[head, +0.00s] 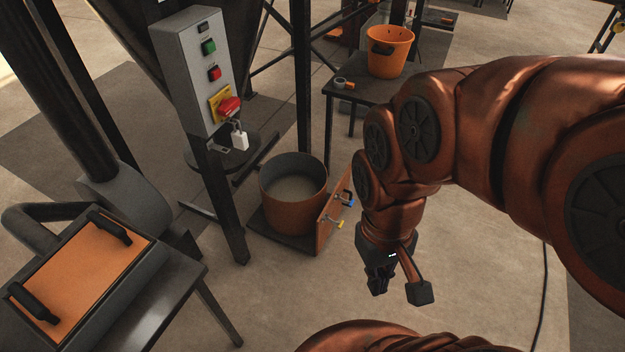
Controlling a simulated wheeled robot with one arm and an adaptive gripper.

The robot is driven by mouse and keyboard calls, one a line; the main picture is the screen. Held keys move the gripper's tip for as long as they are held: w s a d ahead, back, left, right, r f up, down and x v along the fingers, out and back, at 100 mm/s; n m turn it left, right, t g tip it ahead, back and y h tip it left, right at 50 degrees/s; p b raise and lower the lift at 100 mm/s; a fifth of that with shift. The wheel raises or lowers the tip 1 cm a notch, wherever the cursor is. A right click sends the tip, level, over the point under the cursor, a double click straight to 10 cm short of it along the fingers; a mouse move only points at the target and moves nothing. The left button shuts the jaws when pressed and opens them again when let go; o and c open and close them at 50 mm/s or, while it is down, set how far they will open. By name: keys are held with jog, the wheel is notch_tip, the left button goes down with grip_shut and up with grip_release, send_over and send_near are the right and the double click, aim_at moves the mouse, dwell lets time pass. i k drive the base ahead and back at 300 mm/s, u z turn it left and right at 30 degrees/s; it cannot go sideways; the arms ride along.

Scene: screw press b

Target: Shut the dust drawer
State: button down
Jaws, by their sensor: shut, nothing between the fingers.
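An orange upright panel (329,219) with blue and yellow fittings on its outer face stands at the right edge of a dark base plate. It looks like the dust drawer's front, but I cannot tell for sure. A round orange-brown bin (279,206) with pale material inside stands on the plate, left of the panel. The plate lies low by the legs of the dark frame. My gripper (378,291) points down, shut and empty, to the right of the panel and nearer to me. It appears apart from the panel.
A grey control box (196,70) with buttons and a padlock is on the frame's front leg. An orange-topped box (84,264) with black handles sits on a dark table at lower left. An orange bucket (389,52) stands on a table behind. The floor right of the panel is clear.

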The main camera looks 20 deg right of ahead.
aim_at(294, 207)
jog(key=u, duration=0.05)
jog(key=i, duration=1.5)
jog(key=z, duration=0.75)
